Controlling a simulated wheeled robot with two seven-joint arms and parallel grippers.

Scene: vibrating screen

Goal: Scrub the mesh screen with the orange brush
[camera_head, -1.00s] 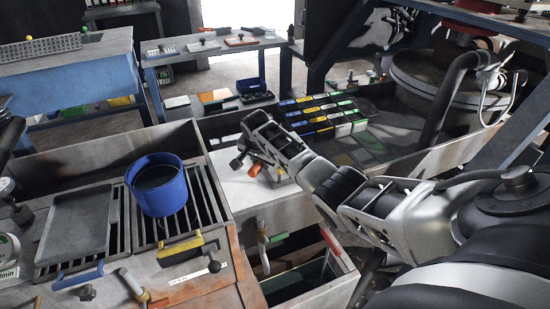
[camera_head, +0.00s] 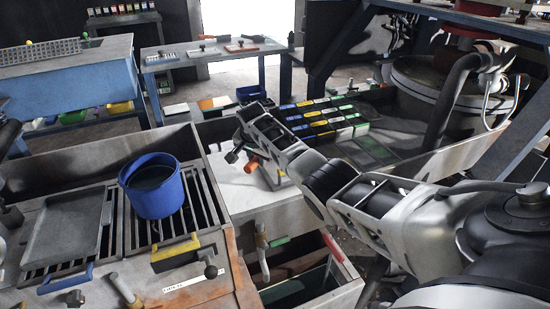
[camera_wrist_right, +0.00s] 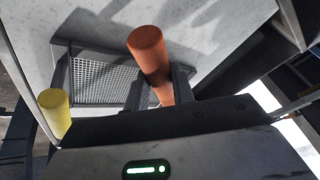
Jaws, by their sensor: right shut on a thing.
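My right gripper (camera_head: 246,156) is over the pale worktop at the middle of the head view. It is shut on the orange brush (camera_head: 252,166). In the right wrist view the brush's orange cylindrical handle (camera_wrist_right: 147,44) stands between the two dark fingers (camera_wrist_right: 160,92); its working end is hidden. A grey mesh screen (camera_wrist_right: 104,82) in a dark frame shows beyond the fingers, to their left. I cannot tell whether the brush touches it. The mesh is not clear in the head view. My left gripper is not in view.
A yellow cylinder (camera_wrist_right: 55,112) stands at the left of the wrist view. In the head view a blue bucket (camera_head: 153,188) sits on a slatted grate at left, beside a grey tray (camera_head: 66,236). Coloured bins (camera_head: 322,118) lie behind my right arm. An open-topped box (camera_head: 312,284) is below.

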